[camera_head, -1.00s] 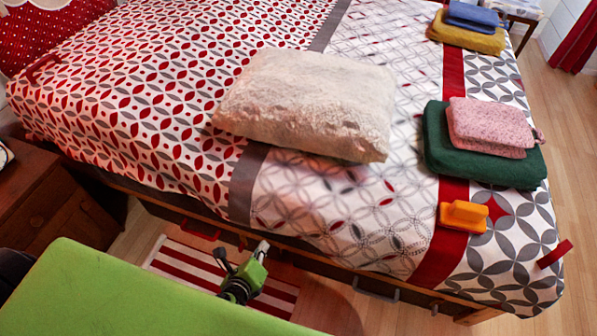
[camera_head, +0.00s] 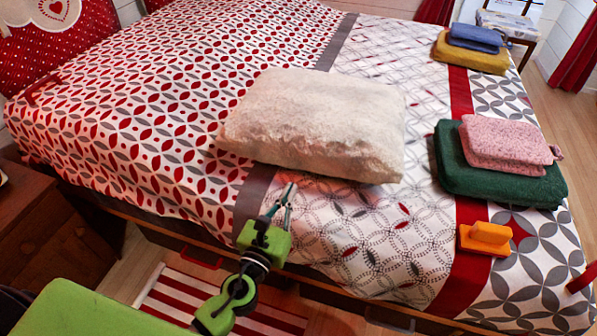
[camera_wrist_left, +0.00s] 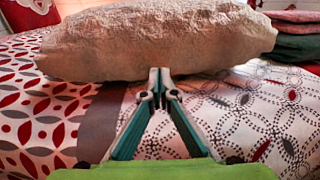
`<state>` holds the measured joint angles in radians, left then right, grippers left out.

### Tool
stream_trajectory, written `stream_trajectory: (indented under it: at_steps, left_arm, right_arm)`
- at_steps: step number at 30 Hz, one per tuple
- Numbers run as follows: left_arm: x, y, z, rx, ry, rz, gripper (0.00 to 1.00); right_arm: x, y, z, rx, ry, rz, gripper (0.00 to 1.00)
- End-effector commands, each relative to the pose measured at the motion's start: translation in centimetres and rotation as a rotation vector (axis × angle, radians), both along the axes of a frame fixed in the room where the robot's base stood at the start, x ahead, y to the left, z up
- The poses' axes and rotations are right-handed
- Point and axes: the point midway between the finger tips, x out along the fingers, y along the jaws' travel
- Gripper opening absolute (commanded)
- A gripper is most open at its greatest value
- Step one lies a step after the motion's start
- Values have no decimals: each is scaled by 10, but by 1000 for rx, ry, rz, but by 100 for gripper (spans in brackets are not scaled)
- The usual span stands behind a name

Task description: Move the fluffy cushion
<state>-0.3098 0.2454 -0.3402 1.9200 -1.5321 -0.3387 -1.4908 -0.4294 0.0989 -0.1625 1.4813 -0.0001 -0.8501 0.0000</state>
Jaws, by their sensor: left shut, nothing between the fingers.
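The fluffy cushion (camera_head: 315,122) is cream-white and lies flat on the bed. It also fills the upper part of the left wrist view (camera_wrist_left: 155,42). My left gripper (camera_head: 289,188) is over the near side of the bed, just in front of the cushion's near edge. In the left wrist view its fingertips (camera_wrist_left: 159,75) are together, with nothing between them, and overlap the cushion's lower edge. I cannot tell whether they touch it. My right gripper is not in view.
The bed (camera_head: 130,110) has a red, grey and white patterned cover. To the right lie a green folded cloth (camera_head: 500,180) with a pink one (camera_head: 497,140) on it, an orange object (camera_head: 485,238), and yellow (camera_head: 470,58) and blue (camera_head: 478,38) items. A wooden nightstand (camera_head: 45,235) stands at left.

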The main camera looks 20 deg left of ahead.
Motion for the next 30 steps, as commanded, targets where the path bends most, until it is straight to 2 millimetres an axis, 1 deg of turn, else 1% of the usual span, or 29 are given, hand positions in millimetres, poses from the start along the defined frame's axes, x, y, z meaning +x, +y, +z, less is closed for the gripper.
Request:
stream_trajectory:
  at_steps: [1, 3, 6, 10, 15, 26, 29, 30]
  left_arm:
    - [12, -1, 3, -3, -2, 1, 0]
    - [25, -2, 2, -1, -2, 1, 0]
    - [41, -3, 1, -3, -1, 1, 0]
    - [56, -3, 0, -2, 0, 0, 0]
    - [64, -4, 0, -2, 1, 0, 0]
    - [66, -4, -1, -2, 1, 0, 0]
    - [73, -5, 0, -3, -1, 0, 0]
    - [80, -5, 0, -3, -1, 0, 0]
  right_arm:
    - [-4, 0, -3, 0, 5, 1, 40]
    - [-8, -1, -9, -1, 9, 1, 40]
    - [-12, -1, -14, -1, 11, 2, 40]
    - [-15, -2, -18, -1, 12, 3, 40]
    - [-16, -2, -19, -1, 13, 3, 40]
    - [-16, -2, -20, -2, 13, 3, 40]
    - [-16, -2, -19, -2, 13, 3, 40]
    - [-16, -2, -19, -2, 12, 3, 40]
